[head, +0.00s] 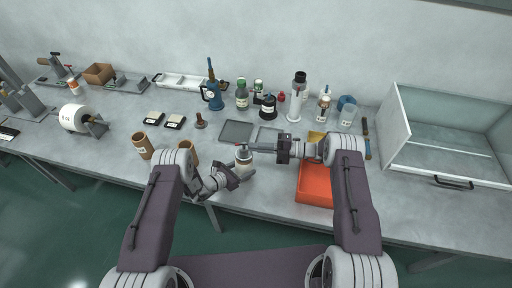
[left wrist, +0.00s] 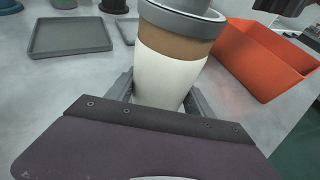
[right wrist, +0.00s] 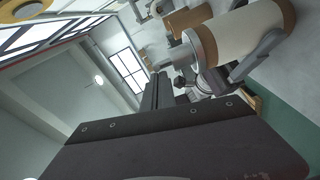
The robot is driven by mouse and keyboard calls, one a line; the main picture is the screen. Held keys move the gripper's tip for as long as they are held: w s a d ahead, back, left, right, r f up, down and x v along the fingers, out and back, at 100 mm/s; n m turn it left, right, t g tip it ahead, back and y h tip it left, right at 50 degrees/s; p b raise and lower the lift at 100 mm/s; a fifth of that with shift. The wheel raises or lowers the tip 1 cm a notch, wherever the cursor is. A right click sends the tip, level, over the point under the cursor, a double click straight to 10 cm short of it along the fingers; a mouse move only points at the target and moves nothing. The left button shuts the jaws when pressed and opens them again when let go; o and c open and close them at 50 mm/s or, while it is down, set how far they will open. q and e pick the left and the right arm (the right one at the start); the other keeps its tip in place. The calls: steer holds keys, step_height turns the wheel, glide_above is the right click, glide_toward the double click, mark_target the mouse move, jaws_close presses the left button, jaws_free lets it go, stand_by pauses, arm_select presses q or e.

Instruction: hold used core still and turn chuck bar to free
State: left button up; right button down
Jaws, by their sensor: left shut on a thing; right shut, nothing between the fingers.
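The used core (left wrist: 170,65) is a pale cylinder with a brown band and a grey chuck (left wrist: 188,12) on its top end. My left gripper (head: 240,174) is shut around its pale lower part, which stands roughly upright over the table in the head view. In the right wrist view the core (right wrist: 250,35) looks tilted, with the grey chuck (right wrist: 201,47) at its end. My right gripper (head: 257,147) is shut and empty, its tips close beside the chuck at the core's top. I cannot tell whether they touch the chuck bar, which is not clearly seen.
An orange bin (head: 314,186) stands right of the core, below my right arm. A grey tray (head: 236,131) lies behind the core. Bottles and a blue jug (head: 212,97) line the back. A glass-fronted case (head: 450,140) is at right.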

steer(key=shift+w+d, duration=0.15)
steer(key=shift+w, duration=0.45)
stand_by(0.3)
steer(key=shift+w, duration=0.2)
steer(key=shift+w+a, duration=0.25)
steer(key=shift+w, duration=0.5)
steer(key=shift+w+a, duration=0.25)
steer(key=shift+w, duration=0.45)
steer(key=shift+w+a, duration=0.2)
steer(key=shift+w, duration=0.1)
